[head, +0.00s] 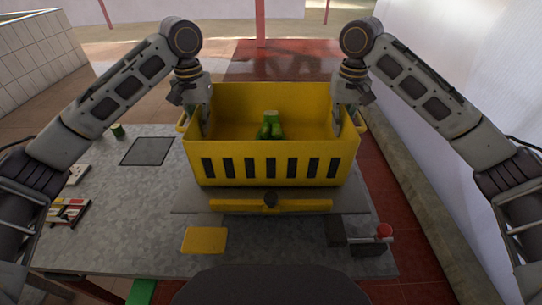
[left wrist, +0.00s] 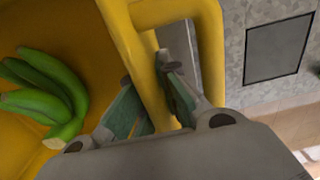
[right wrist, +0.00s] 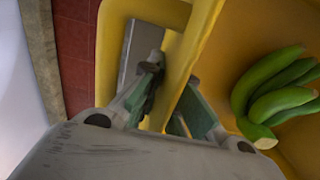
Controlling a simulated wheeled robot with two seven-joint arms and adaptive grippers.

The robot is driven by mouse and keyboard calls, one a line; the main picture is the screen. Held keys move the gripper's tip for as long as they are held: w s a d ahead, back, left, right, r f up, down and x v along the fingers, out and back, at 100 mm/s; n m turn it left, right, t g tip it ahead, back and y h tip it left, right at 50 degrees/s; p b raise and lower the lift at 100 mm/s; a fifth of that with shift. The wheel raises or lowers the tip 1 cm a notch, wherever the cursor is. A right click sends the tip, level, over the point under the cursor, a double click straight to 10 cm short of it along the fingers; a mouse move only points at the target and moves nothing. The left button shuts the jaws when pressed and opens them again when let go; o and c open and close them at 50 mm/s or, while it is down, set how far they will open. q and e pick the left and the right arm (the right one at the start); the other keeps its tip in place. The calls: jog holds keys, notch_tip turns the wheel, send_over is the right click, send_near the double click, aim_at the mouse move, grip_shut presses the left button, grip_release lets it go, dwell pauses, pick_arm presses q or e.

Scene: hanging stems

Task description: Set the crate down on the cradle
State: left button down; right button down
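The yellow crate (head: 272,148) is upright in the middle of the head view, with a bunch of green bananas (head: 270,126) inside. My left gripper (head: 203,120) is on its left side; in the left wrist view its fingers (left wrist: 152,88) straddle the yellow side bar. My right gripper (head: 343,120) is on its right side; its fingers (right wrist: 170,92) straddle the bar there too. A grey plate (head: 190,203) with a yellow bar (head: 240,205) and dark knob, possibly the cradle, shows below the crate's front. Whether the crate touches it is hidden.
The grey table (head: 120,225) extends left, with a dark square (head: 148,151), a green object (head: 117,130) and small trays (head: 68,212) on it. A yellow pad (head: 204,240) lies in front. A red-knobbed device (head: 370,238) stands at front right. A white wall is at right.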

pick_arm(q)
jog(key=shift+a+f+b, duration=0.1)
jog(key=shift+f+b, duration=0.15)
jog(key=shift+b, duration=0.05)
pick_arm(e)
jog(key=shift+d+f, duration=0.15)
jog(key=shift+f, duration=0.1)
pick_arm(q)
jog(key=c, duration=1.6)
grip_release()
jog(key=shift+c, duration=0.2)
pick_arm(e)
jog(key=c, duration=1.6)
grip_release()
jog(key=shift+c, duration=0.2)
pick_arm(q)
jog(key=shift+r, duration=0.2)
pick_arm(e)
jog(key=shift+r, duration=0.2)
